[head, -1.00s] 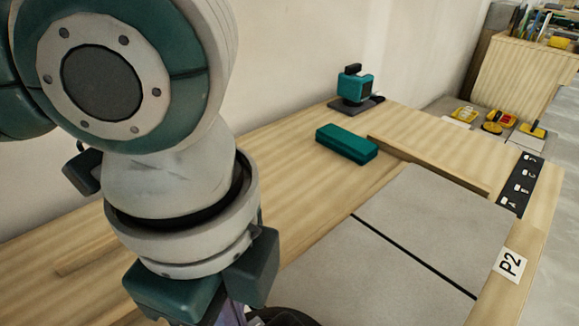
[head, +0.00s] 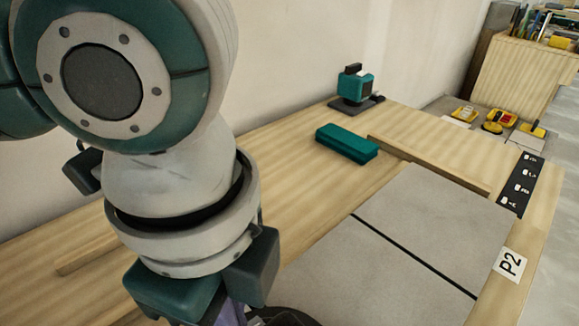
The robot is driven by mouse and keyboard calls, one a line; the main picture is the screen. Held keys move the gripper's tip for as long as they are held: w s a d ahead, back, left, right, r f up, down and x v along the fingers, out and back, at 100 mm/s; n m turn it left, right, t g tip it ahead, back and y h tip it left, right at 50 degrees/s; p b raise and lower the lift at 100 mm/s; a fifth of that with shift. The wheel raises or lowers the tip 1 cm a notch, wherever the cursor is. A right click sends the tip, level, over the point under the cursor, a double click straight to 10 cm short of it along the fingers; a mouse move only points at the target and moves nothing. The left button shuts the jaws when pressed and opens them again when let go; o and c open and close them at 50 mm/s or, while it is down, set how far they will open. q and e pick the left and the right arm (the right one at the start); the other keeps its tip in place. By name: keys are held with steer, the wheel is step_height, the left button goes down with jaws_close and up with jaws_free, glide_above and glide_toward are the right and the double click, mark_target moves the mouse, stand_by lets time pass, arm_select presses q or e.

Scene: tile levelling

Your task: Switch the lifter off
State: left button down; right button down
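My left arm fills the left of the head view, and its gripper (head: 212,284) points down at the bottom edge. Two dark teal finger parts show, set apart. A purple-grey piece (head: 232,314) shows between them, and a dark rounded part (head: 284,317) shows just right of them. These may belong to the lifter, but most of it is hidden by my gripper or cut off by the frame. I see no switch. The fingertips are out of sight, so I cannot tell whether they are shut on anything. My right gripper is not in view.
A teal block (head: 346,144) and a teal device (head: 355,88) stand behind on the wooden bench. A lettered black strip (head: 521,185) lies at right.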

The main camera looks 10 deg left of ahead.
arm_select(q)
steer(key=shift+f+b, duration=0.5)
steer(key=shift+f, duration=0.45)
stand_by(0.6)
step_height(320, 180, up, 7)
steer(key=p, duration=0.9)
steer(key=shift+r, duration=0.15)
steer(key=shift+d, duration=0.1)
